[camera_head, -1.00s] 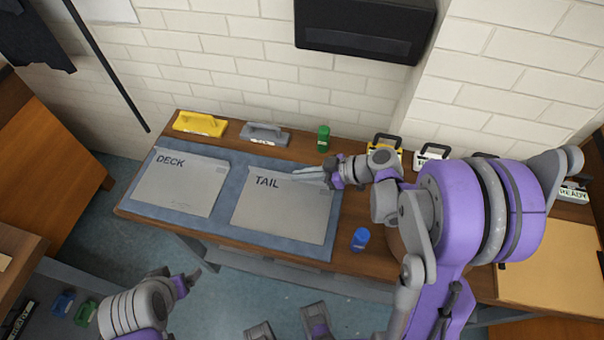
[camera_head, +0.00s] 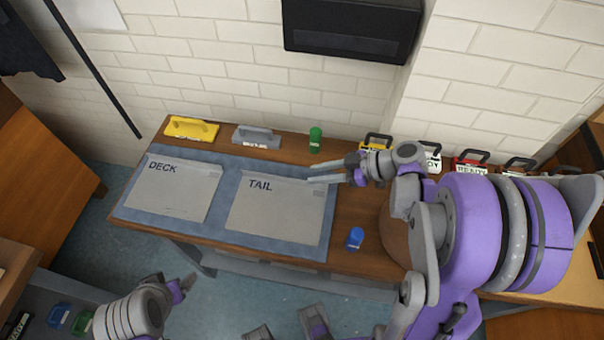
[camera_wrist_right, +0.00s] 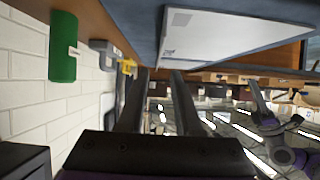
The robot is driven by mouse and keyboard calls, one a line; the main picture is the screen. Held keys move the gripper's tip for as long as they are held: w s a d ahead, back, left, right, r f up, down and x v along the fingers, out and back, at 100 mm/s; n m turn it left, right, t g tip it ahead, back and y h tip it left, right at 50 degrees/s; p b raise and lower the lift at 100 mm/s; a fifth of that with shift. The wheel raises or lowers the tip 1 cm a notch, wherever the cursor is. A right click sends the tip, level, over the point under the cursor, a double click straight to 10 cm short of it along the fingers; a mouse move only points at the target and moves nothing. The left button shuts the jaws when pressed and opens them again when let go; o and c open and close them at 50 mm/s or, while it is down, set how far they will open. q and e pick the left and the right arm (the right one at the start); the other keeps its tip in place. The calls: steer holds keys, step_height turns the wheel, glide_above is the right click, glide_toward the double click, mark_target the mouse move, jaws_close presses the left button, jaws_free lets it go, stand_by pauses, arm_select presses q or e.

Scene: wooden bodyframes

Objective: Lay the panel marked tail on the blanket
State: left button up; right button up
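The grey panel marked TAIL (camera_head: 275,212) lies flat on the right part of the blue blanket (camera_head: 228,242). A similar panel marked DECK (camera_head: 172,190) lies on the blanket to its left. My right gripper (camera_head: 325,171) is by the TAIL panel's upper right corner, its fingers parted with nothing between them. In the right wrist view the fingers (camera_wrist_right: 158,100) show a clear gap, and a pale panel (camera_wrist_right: 215,42) lies beyond them. My left gripper (camera_head: 188,283) is low in front of the bench; its finger gap is unclear.
On the bench (camera_head: 340,215) stand a green cylinder (camera_head: 315,139), a blue container (camera_head: 355,238), a yellow tool (camera_head: 191,129) and a grey tool (camera_head: 256,137). Handled boxes, one red (camera_head: 470,165), line the back right. A brick wall rises behind.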

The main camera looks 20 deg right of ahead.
mark_target(316, 214)
steer(key=v, duration=0.4)
steer(key=shift+d, duration=0.1)
steer(key=shift+s+r, duration=0.15)
steer(key=shift+s, duration=0.05)
steer(key=s+a+m+g+h, duration=0.1)
steer(key=a, duration=0.1)
steer(key=s+a+f+m+g+h, duration=0.1)
steer(key=s+a+m+h, duration=0.1)
steer(key=s+a+f+m+g+h, duration=0.1)
steer(key=a+m, duration=0.1)
steer(key=a, duration=0.1)
steer(key=shift+s+f, duration=0.25)
steer(key=shift+s, duration=0.1)
steer(key=s+m+h, duration=0.4)
steer(key=s, duration=0.1)
steer(key=shift+a+f+h, duration=0.2)
steer(key=shift+a+h, duration=0.1)
steer(key=shift+a, duration=0.1)
steer(key=shift+s+d+r+m+t+h, duration=0.15)
steer(key=shift+s+m+t+h, duration=0.25)
steer(key=shift+m, duration=0.2)
steer(key=shift+d+r+m+t+h, duration=0.1)
steer(key=shift+r+m+t+h, duration=0.2)
steer(key=shift+m+h, duration=0.1)
